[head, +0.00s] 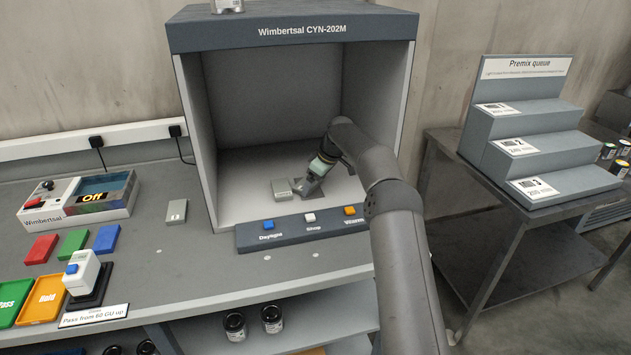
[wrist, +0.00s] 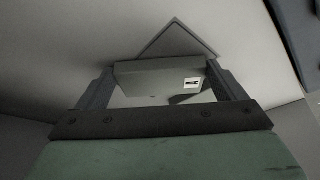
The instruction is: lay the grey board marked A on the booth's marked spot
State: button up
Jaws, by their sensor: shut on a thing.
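A pale grey board (head: 281,187) shows low inside the booth (head: 300,217), at the tip of my gripper (head: 301,186). In the wrist view, my gripper (wrist: 161,72) is shut on this board (wrist: 150,82), with one finger at each end. A small white label with a dark mark sits on the board's right part; its letter is too small to read. A grey outlined diamond, seemingly the marked spot (wrist: 178,40), lies just beyond the board and is partly hidden by it. I cannot tell whether the board touches the booth floor.
The booth's front strip carries blue, white and orange buttons (head: 310,217). Another pale board (head: 176,211) lies on the counter left of the booth. Coloured plates (head: 74,243) and a white device (head: 82,272) stand further left. The booth's side walls flank my arm.

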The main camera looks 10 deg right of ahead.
jog(key=o, duration=0.8)
jog(key=shift+f, duration=0.1)
jog(key=v, duration=1.2)
jog(key=s+a+r+m+h, duration=0.1)
jog(key=s+a+r, duration=0.3)
jog(key=s+a, duration=0.3)
jog(key=s+f+m+g, duration=0.1)
jog(key=s+f+m, duration=0.2)
jog(key=s, duration=1.1)
jog(key=s+d+f+m+h, duration=0.1)
jog(key=s+f+m, duration=0.1)
jog(key=s, duration=1.3)
jog(key=s+f+m+g+h, duration=0.1)
jog(key=s+f+m, duration=0.2)
jog(key=s, duration=1.2)
jog(key=shift+d+f+m+g, duration=0.15)
jog(key=shift+f+m+g, duration=0.15)
jog(key=shift+f, duration=0.35)
